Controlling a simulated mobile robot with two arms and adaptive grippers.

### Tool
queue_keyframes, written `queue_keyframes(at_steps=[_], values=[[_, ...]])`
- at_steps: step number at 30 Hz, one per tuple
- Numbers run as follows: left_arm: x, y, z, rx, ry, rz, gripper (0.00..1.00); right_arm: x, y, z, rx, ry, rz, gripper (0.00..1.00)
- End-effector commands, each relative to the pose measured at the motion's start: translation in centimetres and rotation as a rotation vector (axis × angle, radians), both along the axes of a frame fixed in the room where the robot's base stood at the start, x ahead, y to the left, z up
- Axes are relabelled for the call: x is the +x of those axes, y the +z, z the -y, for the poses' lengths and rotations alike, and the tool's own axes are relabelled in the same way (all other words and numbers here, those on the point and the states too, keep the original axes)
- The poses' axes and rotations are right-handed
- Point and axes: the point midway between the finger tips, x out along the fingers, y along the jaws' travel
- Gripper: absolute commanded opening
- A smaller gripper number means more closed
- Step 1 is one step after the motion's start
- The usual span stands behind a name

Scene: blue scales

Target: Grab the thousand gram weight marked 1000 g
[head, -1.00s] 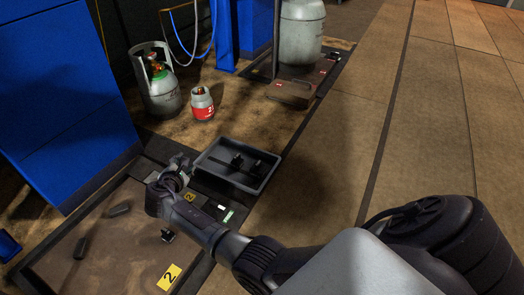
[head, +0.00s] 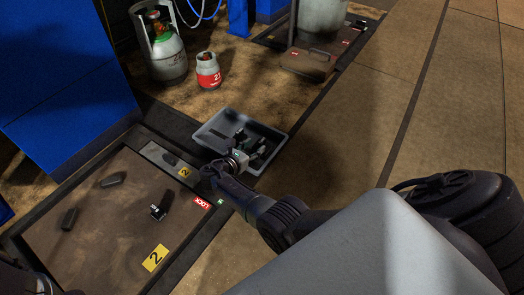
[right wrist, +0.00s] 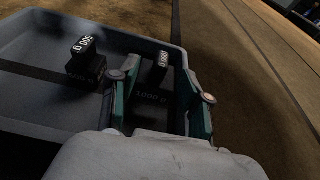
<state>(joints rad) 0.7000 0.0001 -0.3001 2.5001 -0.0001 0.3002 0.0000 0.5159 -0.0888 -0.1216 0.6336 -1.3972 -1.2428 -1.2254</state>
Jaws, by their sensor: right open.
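The black weight marked 1000 g (right wrist: 163,62) stands in the grey tray (head: 222,127), at the tray's right side in the right wrist view. In the head view my right gripper (head: 236,162) is over the tray's near left edge and partly hides the weights. My left gripper is not clearly seen.
A black weight marked 500 g (right wrist: 83,45) stands left in the tray. The scale platform (head: 110,215) holds several small dark objects. A red and white gas bottle (head: 208,72) and a larger cylinder (head: 167,55) stand behind. The floor on the right is clear.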

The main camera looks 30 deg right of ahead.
Motion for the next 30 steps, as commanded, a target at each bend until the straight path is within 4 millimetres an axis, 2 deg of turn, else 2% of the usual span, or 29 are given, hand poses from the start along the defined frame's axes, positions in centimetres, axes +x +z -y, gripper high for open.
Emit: queue_keyframes(at_steps=[5, 12, 16, 23, 30], values=[[0.0, -1.3, 0.0, 0.001, 0.000, 0.001, 0.40, 0.4, -0.8, 1.1, 0.001, -0.002, 0.002, 0.48], [-0.1, -4.0, 0.0, 0.000, 0.000, 0.002, 0.40, 1.4, -1.9, 3.9, 0.001, -0.001, 0.004, 0.48], [-0.1, -4.4, 0.0, 0.000, 0.000, 0.002, 0.40, 1.7, -1.9, 4.8, 0.001, -0.001, 0.002, 0.48], [-0.1, -4.2, 0.0, 0.000, 0.000, 0.002, 0.40, 1.8, -1.8, 4.8, 0.001, 0.001, 0.001, 0.48], [0.0, -4.2, 0.0, 0.001, 0.000, 0.001, 0.40, 1.8, -1.8, 4.8, 0.001, 0.001, 0.001, 0.10]])
